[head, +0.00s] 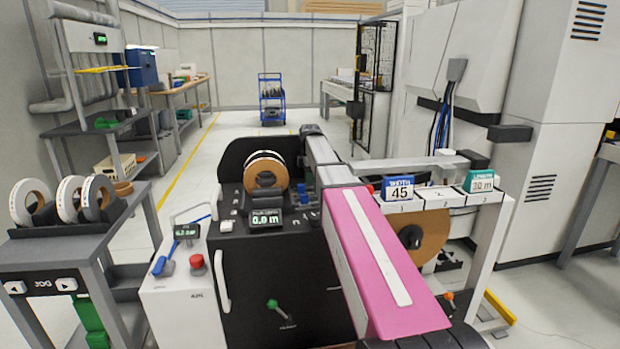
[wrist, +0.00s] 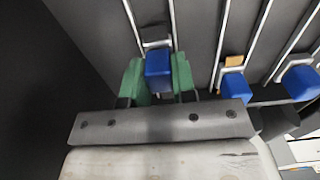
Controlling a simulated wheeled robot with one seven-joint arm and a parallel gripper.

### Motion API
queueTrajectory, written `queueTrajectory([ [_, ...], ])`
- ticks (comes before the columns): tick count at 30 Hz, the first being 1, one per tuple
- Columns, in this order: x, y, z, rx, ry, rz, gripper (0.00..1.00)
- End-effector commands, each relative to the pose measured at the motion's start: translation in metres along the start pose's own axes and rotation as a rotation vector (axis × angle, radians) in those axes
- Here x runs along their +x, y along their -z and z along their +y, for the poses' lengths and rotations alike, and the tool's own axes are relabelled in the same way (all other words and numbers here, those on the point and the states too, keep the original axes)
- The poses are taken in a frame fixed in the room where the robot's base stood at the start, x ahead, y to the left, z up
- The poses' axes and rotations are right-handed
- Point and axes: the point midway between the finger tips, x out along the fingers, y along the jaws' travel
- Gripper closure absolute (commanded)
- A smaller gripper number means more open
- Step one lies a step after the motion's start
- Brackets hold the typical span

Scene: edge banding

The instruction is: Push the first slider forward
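In the wrist view, a blue slider knob (wrist: 158,72) sits on a metal rail at the left of a row on a dark panel. My gripper (wrist: 158,84) has its green fingers on both sides of this knob, apparently against its sides. A second blue slider (wrist: 236,88) and a third blue slider (wrist: 301,83) sit on rails to the right, outside my fingers. In the head view, small blue knobs (head: 303,196) show on the black machine (head: 262,280); my gripper cannot be made out there.
A black control box with a display (head: 267,219) stands beside the blue knobs. A white cabinet with a red button (head: 197,261) is at the left.

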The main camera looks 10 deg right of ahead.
Motion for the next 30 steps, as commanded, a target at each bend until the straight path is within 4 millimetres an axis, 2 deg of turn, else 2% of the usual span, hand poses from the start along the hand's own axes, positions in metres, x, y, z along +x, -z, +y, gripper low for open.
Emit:
queueTrajectory([
  [7, 0.000, -0.006, 0.000, 0.001, 0.000, 0.000, 1.00],
  [16, 0.000, -0.045, 0.000, 0.001, -0.001, 0.000, 1.00],
  [24, -0.001, -0.048, 0.000, 0.000, -0.001, -0.003, 1.00],
  [25, -0.001, -0.048, 0.000, 0.001, -0.001, -0.003, 0.72],
  [27, -0.001, -0.048, 0.000, 0.001, -0.001, -0.003, 0.49],
  [30, 0.000, -0.048, 0.000, 0.001, -0.001, -0.002, 0.49],
])
